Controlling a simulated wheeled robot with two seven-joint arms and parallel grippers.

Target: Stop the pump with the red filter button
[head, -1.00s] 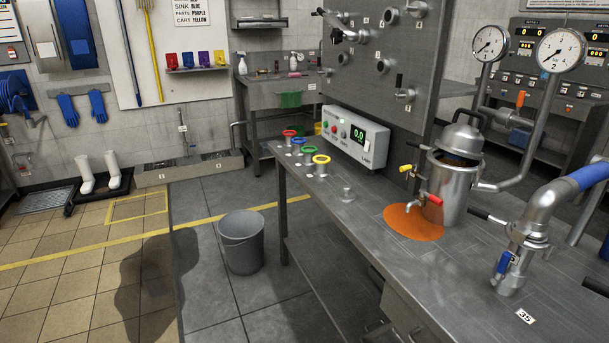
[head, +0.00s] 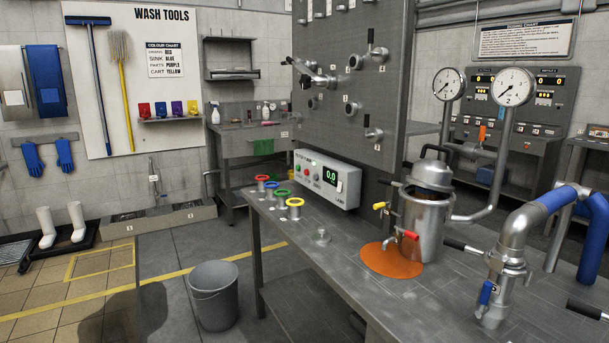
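A light grey control box (head: 347,196) stands on the metal bench (head: 345,320), against the upright grey panel. Its sloped face has a small green button (head: 297,170), a small red button (head: 307,174), a grey knob and a dark display (head: 331,177) with green digits that look like 0.0. The lettering on the box is too small to read clearly. A steel vessel (head: 424,228) with a domed lid stands on the bench to the right of the box, with a yellow-handled and a red-handled valve. Neither of my grippers is in view.
Several coloured rings (head: 295,203) on short stems stand at the bench's left end. An orange patch (head: 390,261) lies by the vessel. A pipe with a blue-handled valve (head: 487,293) rises at the right. A grey bucket (head: 214,297) stands on the floor left of the bench.

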